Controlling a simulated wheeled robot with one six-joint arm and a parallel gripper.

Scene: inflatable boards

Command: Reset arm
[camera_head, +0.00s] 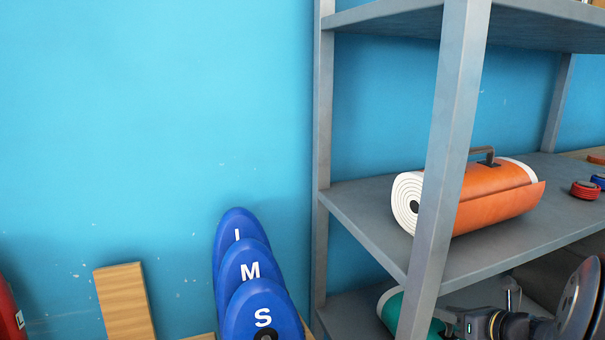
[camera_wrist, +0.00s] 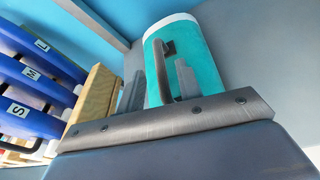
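My gripper (camera_wrist: 157,76) shows in the wrist view with its two grey fingers apart. A teal roll (camera_wrist: 205,62) with a white edge lies just beyond the fingers. Its dark handle (camera_wrist: 161,68) appears in the gap between them, nearer the right finger; I cannot tell whether they touch. In the head view the teal roll (camera_head: 391,309) is on the lower shelf, partly hidden by the grey post. My arm reaches in at the lower right, close to the roll; the fingers are not clear there.
An orange roll (camera_head: 490,196) with a handle lies on the middle shelf (camera_head: 375,226), near red discs (camera_head: 584,190). The shelf post (camera_head: 447,150) stands in front. Blue boards (camera_head: 262,312) and a wooden plank (camera_head: 124,302) stand left, against the blue wall. A red object (camera_head: 10,312) is far left.

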